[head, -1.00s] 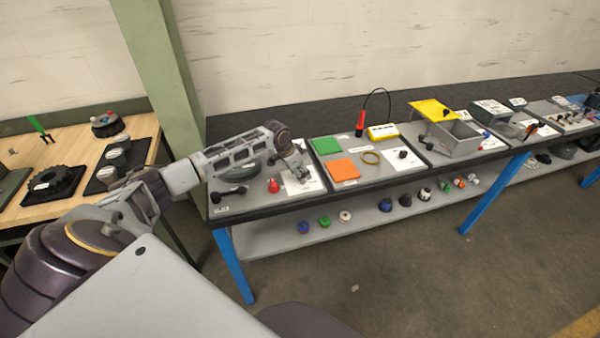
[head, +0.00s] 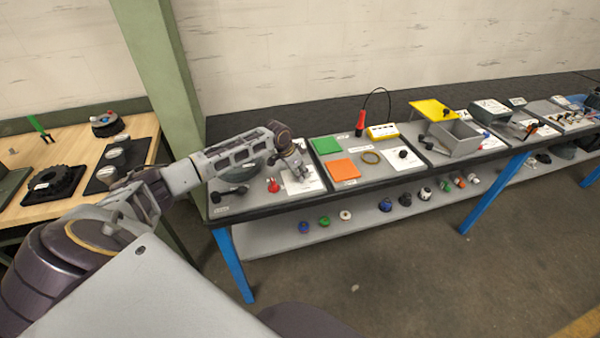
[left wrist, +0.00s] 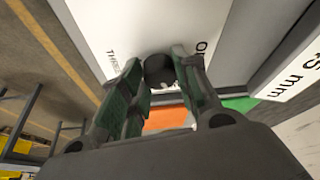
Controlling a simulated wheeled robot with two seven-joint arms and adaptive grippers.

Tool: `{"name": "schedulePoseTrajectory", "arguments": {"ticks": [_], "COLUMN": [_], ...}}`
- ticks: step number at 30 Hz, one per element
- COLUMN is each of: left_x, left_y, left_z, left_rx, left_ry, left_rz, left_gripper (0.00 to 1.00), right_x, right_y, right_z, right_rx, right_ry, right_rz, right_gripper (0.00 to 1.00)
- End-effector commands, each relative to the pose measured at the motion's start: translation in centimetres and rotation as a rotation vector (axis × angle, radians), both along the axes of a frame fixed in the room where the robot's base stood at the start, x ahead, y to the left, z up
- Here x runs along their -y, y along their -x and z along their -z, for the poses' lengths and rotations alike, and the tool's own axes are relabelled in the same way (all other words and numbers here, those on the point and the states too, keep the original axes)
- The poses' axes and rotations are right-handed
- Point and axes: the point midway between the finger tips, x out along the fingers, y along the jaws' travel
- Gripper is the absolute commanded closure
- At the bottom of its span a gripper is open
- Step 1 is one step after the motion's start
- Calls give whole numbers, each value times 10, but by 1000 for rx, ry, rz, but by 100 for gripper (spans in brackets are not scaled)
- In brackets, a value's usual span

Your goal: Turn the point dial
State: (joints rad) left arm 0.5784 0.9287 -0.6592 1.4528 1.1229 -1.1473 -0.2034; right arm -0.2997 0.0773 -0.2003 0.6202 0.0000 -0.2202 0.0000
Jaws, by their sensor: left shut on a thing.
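The point dial is a dark round knob (left wrist: 158,69) on a white plate (left wrist: 110,30) with printed lettering, partly cut off, in the left wrist view. My left gripper (left wrist: 159,62) is shut on the knob, with one green-padded finger on each side of it. In the head view the left gripper (head: 298,173) reaches down to the white sheet (head: 310,183) on the near-left board of the bench. There the gripper hides the knob. The dial's pointer cannot be made out. My right gripper is not in view.
Next to the left gripper lie a red knob (head: 273,185) and a dark handle (head: 230,191). Green (head: 326,145) and orange (head: 343,169) squares lie to the right. A lower shelf (head: 270,239) holds several small coloured parts. A green post (head: 165,75) stands behind my arm.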

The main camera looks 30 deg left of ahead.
Motion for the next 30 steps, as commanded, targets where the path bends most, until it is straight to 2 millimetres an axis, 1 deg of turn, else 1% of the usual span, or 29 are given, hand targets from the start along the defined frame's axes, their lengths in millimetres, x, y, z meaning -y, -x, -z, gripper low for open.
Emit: {"name": "schedulePoseTrajectory", "arguments": {"ticks": [11, 20, 30], "left_x": [-1, -1, -2], "left_y": [0, -1, -2], "left_z": [0, 0, 0], "left_rx": [-3, -2, 1], "left_ry": [1, 2, 3], "left_rz": [102, 253, 445], "left_gripper": [93, 93, 93], "right_x": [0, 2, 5], "right_y": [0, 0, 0], "right_z": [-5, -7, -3], "right_rx": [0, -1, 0], "right_ry": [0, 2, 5], "right_rz": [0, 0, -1], "right_gripper": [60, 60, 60]}}
